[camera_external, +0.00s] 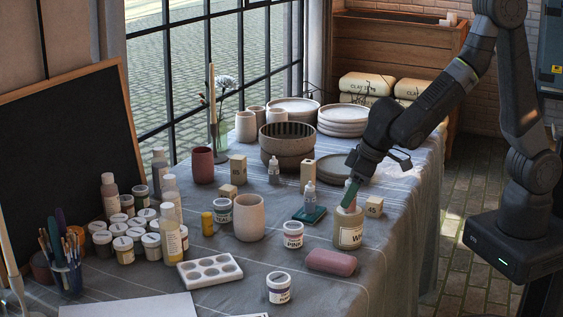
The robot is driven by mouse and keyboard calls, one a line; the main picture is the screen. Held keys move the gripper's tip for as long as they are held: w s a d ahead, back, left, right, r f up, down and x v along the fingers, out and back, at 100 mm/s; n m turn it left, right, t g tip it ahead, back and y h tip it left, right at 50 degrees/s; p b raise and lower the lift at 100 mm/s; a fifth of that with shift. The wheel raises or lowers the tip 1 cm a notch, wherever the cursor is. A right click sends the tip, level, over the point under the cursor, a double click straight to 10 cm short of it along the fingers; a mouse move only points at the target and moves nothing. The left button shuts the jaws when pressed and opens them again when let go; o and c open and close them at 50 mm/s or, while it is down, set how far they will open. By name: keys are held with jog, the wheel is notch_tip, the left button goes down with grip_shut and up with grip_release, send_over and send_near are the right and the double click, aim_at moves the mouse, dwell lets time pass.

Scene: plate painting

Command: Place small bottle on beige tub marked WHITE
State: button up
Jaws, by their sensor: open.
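The beige tub (348,235) with a label starting "W" stands near the right side of the table; the rest of its label is hard to read. My gripper (349,196) reaches down to just above the tub's top, with greenish fingers, open. A small pale shape shows at the tub's top under the fingers; I cannot tell if it is a bottle or part of the tub. One small dropper bottle (310,196) stands at the teal block (309,214), left of the tub. Another small bottle (274,171) stands farther back, by the dark bowls.
A numbered wooden block (374,206) stands close right of the tub. A pink bar (330,262) and a pink-labelled jar (293,235) are in front and left. Stacked plates (343,120) and bowls (288,150) stand behind. The table's right edge is near.

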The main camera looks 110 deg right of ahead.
jog(key=v, duration=1.2)
jog(key=shift+o, duration=1.4)
jog(key=o, duration=0.8)
jog(key=d, duration=0.1)
jog(key=p, duration=0.1)
jog(key=w+d+n+h, duration=0.1)
jog(key=shift+d+r, duration=0.3)
jog(key=shift+r, duration=0.05)
jog(key=shift+c, duration=0.2)
jog(key=shift+o, duration=0.2)
jog(key=w+d+r+n+h+p, duration=0.1)
jog(key=w+d+n+h+p, duration=0.1)
jog(key=d+n, duration=0.3)
jog(key=shift+w+d+r+t+p, duration=0.45)
jog(key=shift+w+d, duration=0.2)
jog(key=shift+d, duration=0.6)
jog(key=w+d+f+n+t+h, duration=0.1)
jog(key=w+d+f+n, duration=0.7)
jog(key=d+n, duration=0.1)
jog(key=shift+w+d+f+p, duration=0.3)
jog(key=shift+d+p, duration=0.1)
jog(key=shift+d, duration=0.4)
